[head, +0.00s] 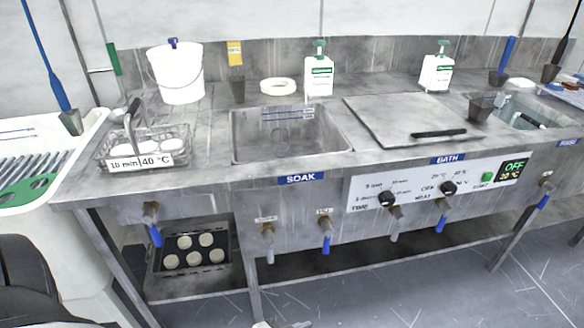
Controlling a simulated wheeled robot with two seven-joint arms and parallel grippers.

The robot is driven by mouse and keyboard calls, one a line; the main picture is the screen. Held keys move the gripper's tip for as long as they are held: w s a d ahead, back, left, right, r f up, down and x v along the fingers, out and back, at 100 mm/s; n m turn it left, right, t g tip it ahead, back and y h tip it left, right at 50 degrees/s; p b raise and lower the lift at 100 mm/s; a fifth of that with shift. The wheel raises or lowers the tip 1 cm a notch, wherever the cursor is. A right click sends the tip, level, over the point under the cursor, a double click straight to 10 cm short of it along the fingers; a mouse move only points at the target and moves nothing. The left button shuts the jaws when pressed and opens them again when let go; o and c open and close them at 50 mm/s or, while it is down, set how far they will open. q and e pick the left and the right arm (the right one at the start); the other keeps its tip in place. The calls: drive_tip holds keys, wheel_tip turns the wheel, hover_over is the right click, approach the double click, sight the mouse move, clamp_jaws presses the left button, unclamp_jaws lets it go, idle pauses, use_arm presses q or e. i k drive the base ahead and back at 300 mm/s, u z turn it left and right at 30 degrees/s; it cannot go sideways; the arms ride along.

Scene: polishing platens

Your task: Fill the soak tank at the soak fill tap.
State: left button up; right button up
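The soak tank (246,140) is a rectangular steel basin sunk in the bench, above the blue SOAK label (301,179). Its inside looks grey and I see no clear water surface; level marks show on its back wall. Below its front hang two taps. The right one, the soak fill tap (325,230), has a small label that seems to read FILL and a blue handle pointing down. The left one (268,240) has a pale handle pointing down; its label is too small to read surely.
A wire basket (180,138) with pale discs stands left of the tank, a white bucket (177,78) behind it. A lidded bath (400,110) and its control panel (420,190) are to the right. A tray of discs (190,268) sits below. Floor (400,290) at front right is clear.

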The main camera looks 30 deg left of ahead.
sight(327, 242)
drive_tip(key=k, duration=1.2)
drive_tip(key=z, duration=0.8)
drive_tip(key=i, duration=1.7)
drive_tip(key=u, duration=1.05)
drive_tip(key=i, duration=0.2)
drive_tip(key=u, duration=0.2)
